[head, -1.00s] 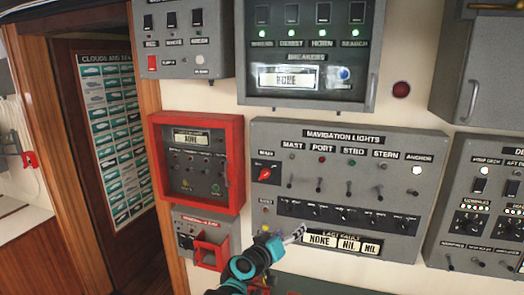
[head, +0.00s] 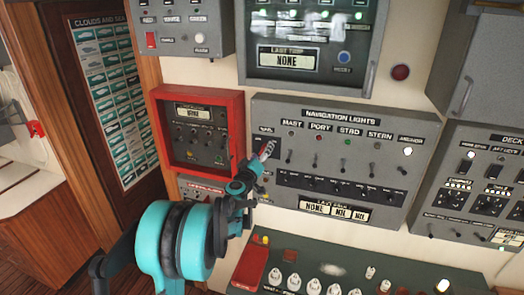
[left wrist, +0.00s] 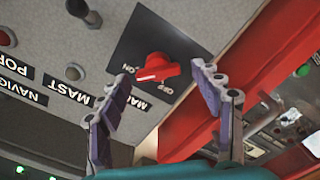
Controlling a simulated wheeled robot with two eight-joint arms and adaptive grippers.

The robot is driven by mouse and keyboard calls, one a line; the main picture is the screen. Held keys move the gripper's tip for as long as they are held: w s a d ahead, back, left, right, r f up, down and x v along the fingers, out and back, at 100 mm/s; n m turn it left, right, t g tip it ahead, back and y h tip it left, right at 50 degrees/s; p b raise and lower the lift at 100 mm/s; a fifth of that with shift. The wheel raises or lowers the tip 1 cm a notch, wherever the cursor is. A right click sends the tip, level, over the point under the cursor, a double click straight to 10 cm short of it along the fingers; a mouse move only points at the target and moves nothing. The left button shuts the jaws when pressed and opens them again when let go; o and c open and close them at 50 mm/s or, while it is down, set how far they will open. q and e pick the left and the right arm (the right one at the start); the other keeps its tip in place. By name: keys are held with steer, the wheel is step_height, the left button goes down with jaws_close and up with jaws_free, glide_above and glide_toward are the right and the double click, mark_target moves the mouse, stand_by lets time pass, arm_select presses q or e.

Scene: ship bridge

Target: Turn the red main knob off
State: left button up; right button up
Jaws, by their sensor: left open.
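The red main knob (left wrist: 158,67) is on a dark plate between ON and OFF labels in the left wrist view, which shows the panel upside down. Its white mark lies at the end near ON. My left gripper (left wrist: 162,76) is open, with one finger on each side of the knob in that view; contact does not show. In the head view my left gripper (head: 266,150) is at the upper left of the navigation lights panel (head: 405,186) and mostly hides the knob. My right gripper is not in view.
A red-framed box (head: 155,128) is close to the left of the gripper. Toggle switches, such as the mast switch (head: 290,165), stick out to the right. A green console (head: 310,257) with several knobs lies below. A grey cabinet (head: 462,60) juts out at upper right.

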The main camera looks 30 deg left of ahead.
arm_select(q)
steer(key=shift+w, duration=0.25)
steer(key=c, duration=1.2)
steer(key=shift+o, duration=0.2)
